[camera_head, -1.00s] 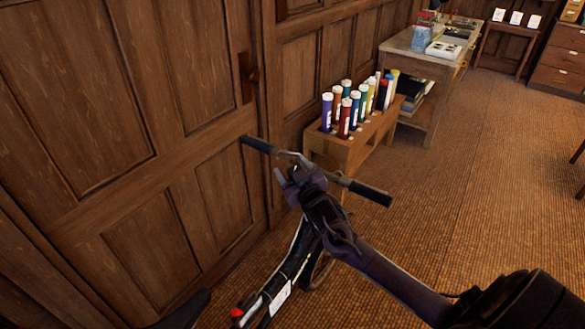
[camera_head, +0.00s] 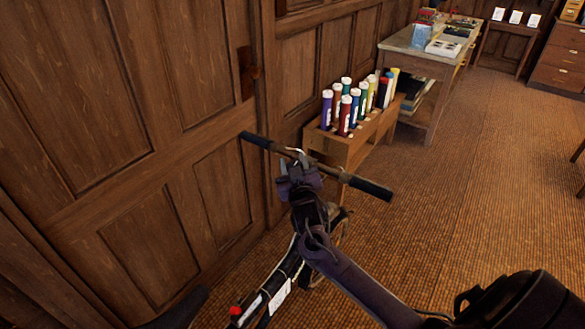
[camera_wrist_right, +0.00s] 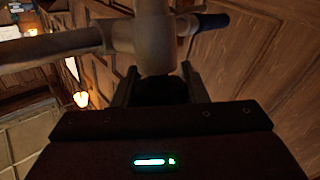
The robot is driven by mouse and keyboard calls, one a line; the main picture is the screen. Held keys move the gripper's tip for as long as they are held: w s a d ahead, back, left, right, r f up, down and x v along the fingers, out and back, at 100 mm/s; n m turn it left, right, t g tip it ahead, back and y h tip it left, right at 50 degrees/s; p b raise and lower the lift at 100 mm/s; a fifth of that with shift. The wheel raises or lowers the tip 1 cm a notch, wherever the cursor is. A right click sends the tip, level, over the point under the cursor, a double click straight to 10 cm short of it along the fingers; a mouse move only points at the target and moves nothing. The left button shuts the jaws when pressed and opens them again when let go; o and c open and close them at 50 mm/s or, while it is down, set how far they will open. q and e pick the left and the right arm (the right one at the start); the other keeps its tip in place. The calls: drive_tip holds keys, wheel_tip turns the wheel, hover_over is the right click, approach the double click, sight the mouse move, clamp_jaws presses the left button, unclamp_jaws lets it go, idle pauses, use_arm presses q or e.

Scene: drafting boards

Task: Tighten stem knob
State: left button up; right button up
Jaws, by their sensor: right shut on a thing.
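A bicycle (camera_head: 284,268) stands beside the panelled wall, with a straight handlebar (camera_head: 345,178) with dark grips at its top. In the right wrist view the handlebar stem (camera_wrist_right: 155,38) is a pale worn metal clamp and tube. My right gripper (camera_head: 297,174) is at the stem, just below the bar's middle, and hides most of it in the head view. In the right wrist view its two fingers (camera_wrist_right: 158,80) stand on either side of the dark stem knob (camera_wrist_right: 158,92), shut on it. The knob is in deep shadow. My left gripper is out of view.
The wooden wall (camera_head: 200,130) is close to the bar's left grip. A wooden rack (camera_head: 345,150) of coloured tubes stands behind the handlebar, and a worktable (camera_head: 405,58) farther back. The brown floor (camera_head: 470,200) to the right is clear.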

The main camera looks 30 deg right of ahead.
drive_tip(key=shift+m+h, duration=0.3)
drive_tip(key=o, duration=1)
drive_tip(key=shift+c, duration=0.2)
drive_tip(key=shift+s, duration=0.1)
drive_tip(key=shift+s+a+f, duration=0.1)
drive_tip(key=shift+s+a, duration=0.05)
drive_tip(key=shift+s, duration=0.05)
drive_tip(key=b+v, duration=0.1)
drive_tip(key=v, duration=0.6)
drive_tip(key=shift+s, duration=0.1)
